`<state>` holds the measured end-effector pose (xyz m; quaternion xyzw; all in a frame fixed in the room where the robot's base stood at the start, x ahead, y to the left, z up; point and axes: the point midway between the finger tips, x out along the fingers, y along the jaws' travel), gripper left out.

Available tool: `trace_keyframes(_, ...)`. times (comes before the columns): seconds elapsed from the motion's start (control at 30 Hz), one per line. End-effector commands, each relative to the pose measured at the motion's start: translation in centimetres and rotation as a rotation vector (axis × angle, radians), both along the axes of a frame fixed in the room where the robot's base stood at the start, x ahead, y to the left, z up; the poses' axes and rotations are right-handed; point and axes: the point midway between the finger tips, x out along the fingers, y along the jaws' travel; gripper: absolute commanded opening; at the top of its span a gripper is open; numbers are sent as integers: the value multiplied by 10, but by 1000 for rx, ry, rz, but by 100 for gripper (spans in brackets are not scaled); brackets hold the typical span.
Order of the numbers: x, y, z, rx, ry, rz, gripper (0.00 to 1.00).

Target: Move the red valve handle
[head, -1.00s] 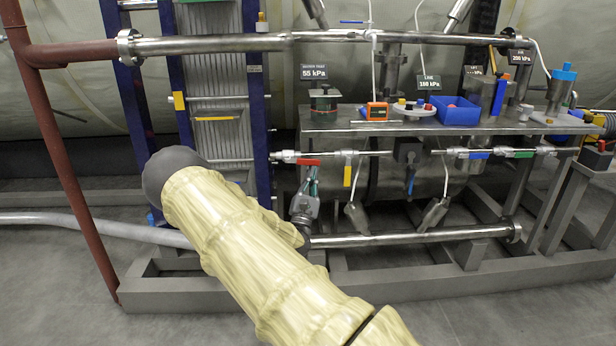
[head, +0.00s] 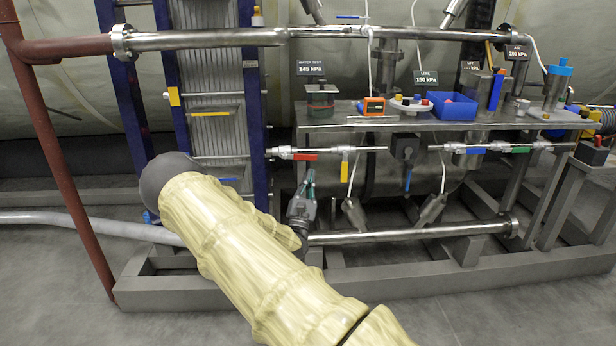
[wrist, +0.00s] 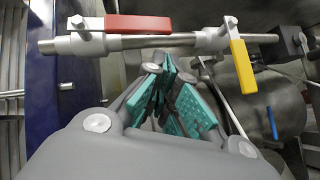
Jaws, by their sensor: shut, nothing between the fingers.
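The red valve handle (head: 305,157) lies level along the thin steel pipe below the bench, at its left end. It also shows in the wrist view (wrist: 147,24), above and just beyond my gripper, lying along the pipe. My gripper (head: 308,178) is below the handle, pointing up, with its teal finger pads (wrist: 172,90) drawn together and nothing between them. In the wrist view a gap shows between the fingertips and the pipe. My sleeved forearm covers part of the lower frame in the head view.
A yellow handle (head: 344,171) hangs down right of the red one, and it is close right of my fingers in the wrist view (wrist: 243,66). Blue (head: 476,151) and green (head: 521,150) handles sit farther right. A blue upright (head: 253,100) stands to the left.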

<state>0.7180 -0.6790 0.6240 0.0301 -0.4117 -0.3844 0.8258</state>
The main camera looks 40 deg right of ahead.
Motion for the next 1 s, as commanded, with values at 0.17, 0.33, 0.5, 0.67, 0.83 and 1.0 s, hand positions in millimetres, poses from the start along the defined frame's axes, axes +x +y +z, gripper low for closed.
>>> trace_keyframes(0.17, -7, 5, -20, 0, 2, -3, 0)
trace_keyframes(0.33, -20, 18, -38, 0, 2, -3, 0)
trace_keyframes(0.5, -35, 32, -58, 0, 2, -2, 0)
trace_keyframes(0.67, -45, 42, -74, 1, 1, -3, 0)
trace_keyframes(0.83, -50, 48, -81, 0, 0, -2, 0)
trace_keyframes(1.0, -52, 49, -84, 0, -1, -3, 0)
